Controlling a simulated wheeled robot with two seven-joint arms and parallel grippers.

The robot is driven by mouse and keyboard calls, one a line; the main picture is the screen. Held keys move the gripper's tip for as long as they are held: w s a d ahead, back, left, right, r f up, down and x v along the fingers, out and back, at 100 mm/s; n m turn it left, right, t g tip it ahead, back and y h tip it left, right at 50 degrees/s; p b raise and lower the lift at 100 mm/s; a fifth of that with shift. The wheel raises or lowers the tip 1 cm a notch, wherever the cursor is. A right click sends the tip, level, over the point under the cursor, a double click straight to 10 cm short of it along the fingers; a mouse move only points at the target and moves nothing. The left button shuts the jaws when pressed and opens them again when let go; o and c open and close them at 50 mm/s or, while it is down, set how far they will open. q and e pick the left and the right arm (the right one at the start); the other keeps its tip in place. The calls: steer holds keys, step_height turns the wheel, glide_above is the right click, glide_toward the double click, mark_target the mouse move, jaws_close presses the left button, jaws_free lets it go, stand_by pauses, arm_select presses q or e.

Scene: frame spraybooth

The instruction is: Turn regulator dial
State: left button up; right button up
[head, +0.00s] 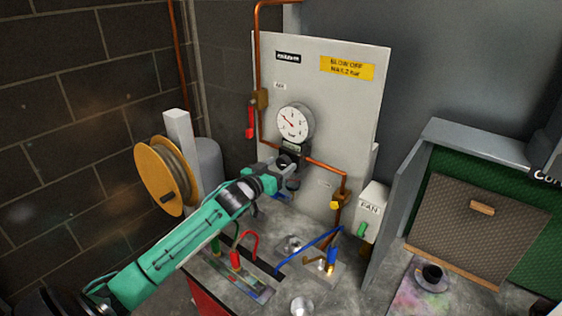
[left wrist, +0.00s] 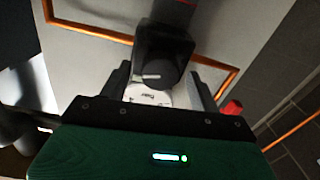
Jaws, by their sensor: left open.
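The regulator dial is a dark round knob just under the white pressure gauge (head: 295,122) on the grey panel. In the head view my left gripper (head: 280,166) is at the knob and partly hides it. In the left wrist view the black regulator dial (left wrist: 160,66) with a pale mark shows between the two open fingers of my left gripper (left wrist: 162,88). Gaps show on both sides of the knob. I cannot tell how far the fingertips reach along it. The gauge's red needle points to the upper left. My right gripper is not in view.
Copper pipe (head: 325,167) runs beside the regulator. A red-handled valve (head: 250,118) is left of the gauge, and a yellow valve (head: 337,204) is lower right. A fan switch box (head: 369,209) is at right. A hose reel (head: 160,178) stands at left.

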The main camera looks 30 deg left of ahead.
arm_select(q)
steer(key=shift+w, duration=0.65)
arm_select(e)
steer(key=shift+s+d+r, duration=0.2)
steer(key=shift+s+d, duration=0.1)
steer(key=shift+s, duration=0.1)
arm_select(q)
steer(key=c, duration=1)
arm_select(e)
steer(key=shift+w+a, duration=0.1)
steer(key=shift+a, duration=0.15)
arm_select(q)
steer(key=shift+m, duration=0.3)
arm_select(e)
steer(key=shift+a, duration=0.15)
